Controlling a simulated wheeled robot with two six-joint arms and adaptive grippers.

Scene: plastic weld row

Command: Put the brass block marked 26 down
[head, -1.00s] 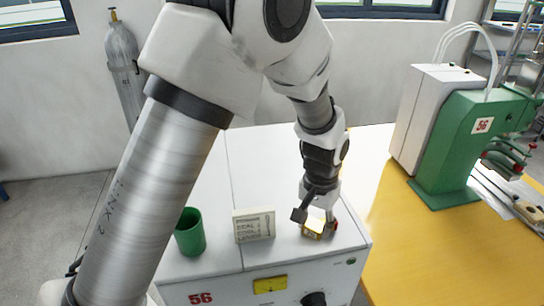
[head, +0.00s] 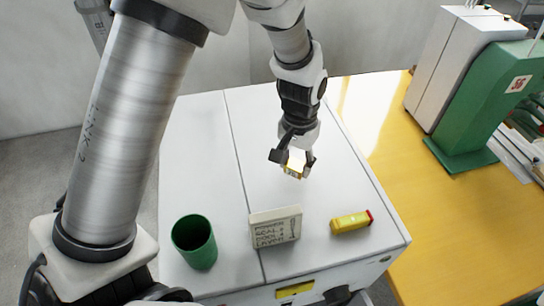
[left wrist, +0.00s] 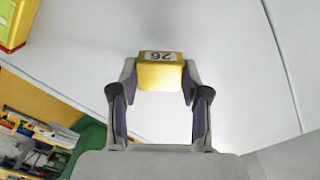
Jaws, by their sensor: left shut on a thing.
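The brass block marked 26 (head: 293,172) is between the fingers of my left gripper (head: 292,162), over the white cabinet top (head: 200,130). In the left wrist view the block (left wrist: 160,75) is gripped at both sides by the fingers of my left gripper (left wrist: 159,85). Its label shows 26 upside down. I cannot tell whether the block touches the cabinet top. My right gripper is not in view.
A green cup (head: 195,242), a lettered plate (head: 275,228) and a yellow item with a red end (head: 351,222) stand along the cabinet's front. A green machine (head: 485,105) stands on the yellow table (head: 440,220). The cabinet top around the block is clear.

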